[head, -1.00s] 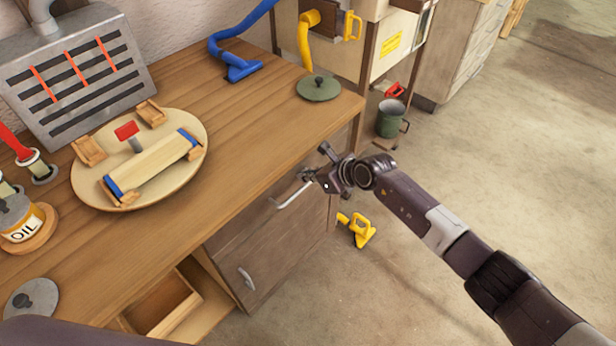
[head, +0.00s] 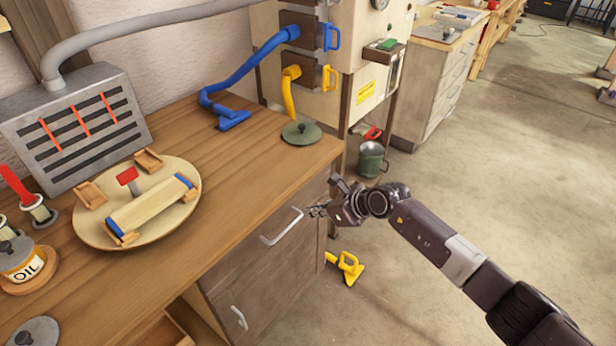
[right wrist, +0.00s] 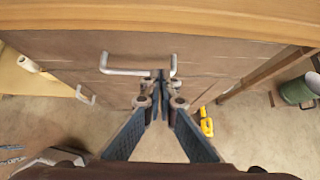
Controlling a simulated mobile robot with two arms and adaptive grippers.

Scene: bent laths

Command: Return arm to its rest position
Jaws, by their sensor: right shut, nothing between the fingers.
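My right gripper (head: 322,210) is shut and empty, held in front of the wooden cabinet's drawer front, just right of the silver drawer handle (head: 282,228) in the head view. The right arm reaches in from the lower right over the floor. In the right wrist view the shut fingers (right wrist: 160,90) point at the drawer front, and the handle (right wrist: 138,68) lies just beyond them. I cannot tell whether the fingertips touch the handle. My left gripper is not in view.
The workbench (head: 235,165) carries a round board (head: 85,232) with a lath, an oil can (head: 22,262) and a green lid (head: 300,133). A yellow nozzle (head: 347,268) and a green bucket (head: 371,160) stand near the cabinet. The floor at right is clear.

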